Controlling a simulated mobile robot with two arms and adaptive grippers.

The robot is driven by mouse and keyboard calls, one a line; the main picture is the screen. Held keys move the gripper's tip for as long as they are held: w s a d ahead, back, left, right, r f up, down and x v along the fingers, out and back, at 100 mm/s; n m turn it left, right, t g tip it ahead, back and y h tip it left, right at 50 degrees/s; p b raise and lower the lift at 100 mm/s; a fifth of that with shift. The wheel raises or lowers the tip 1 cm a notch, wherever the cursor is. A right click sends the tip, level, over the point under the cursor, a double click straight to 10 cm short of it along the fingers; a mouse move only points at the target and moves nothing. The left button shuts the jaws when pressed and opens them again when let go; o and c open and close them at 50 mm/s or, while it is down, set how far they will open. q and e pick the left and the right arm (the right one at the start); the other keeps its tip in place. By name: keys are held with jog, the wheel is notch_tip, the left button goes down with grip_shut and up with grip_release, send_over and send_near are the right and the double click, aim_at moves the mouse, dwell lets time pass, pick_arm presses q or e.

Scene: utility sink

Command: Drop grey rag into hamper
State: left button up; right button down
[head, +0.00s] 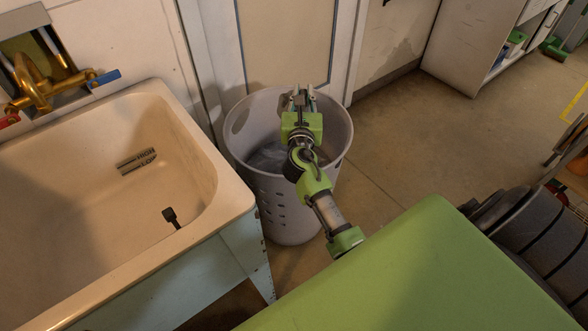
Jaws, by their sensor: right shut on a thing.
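The hamper (286,214) is a tall, light grey-mauve plastic basket with holes in its side, standing on the floor right of the sink. My right gripper (303,96) is over the hamper's mouth, near its far rim, shut on what looks like the grey rag. Grey cloth (266,158) shows inside the hamper, left of my right wrist. My wrist and forearm hide part of it, and I cannot see clearly how it meets the fingers. My left gripper is out of view.
A cream sink (165,120) with brass taps (42,88) fills the left. A door (285,45) stands close behind the hamper. Open floor (405,140) lies to the right, with a white cabinet (470,45) at the back.

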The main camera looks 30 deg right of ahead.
jog(key=shift+m+g+h, duration=0.4)
jog(key=shift+h, duration=0.1)
jog(key=w+f+b, duration=0.1)
jog(key=w+d+f, duration=0.1)
jog(key=f, duration=0.1)
jog(key=w+f+b, duration=0.1)
jog(key=w+f, duration=0.1)
jog(key=shift+d+b, duration=0.35)
jog(key=shift+w+f, duration=0.2)
jog(key=shift+w, duration=0.05)
notch_tip(320, 180, down, 3)
jog(key=b, duration=0.3)
jog(key=shift+r, duration=0.2)
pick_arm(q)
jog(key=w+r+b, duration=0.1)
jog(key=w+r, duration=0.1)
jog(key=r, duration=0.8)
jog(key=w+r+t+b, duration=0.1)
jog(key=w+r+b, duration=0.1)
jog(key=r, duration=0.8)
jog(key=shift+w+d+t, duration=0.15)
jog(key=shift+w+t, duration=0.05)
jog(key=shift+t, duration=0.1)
pick_arm(e)
jog(key=shift+f, duration=1.55)
jog(key=c, duration=1.8)
grip_release()
jog(key=shift+c, duration=0.2)
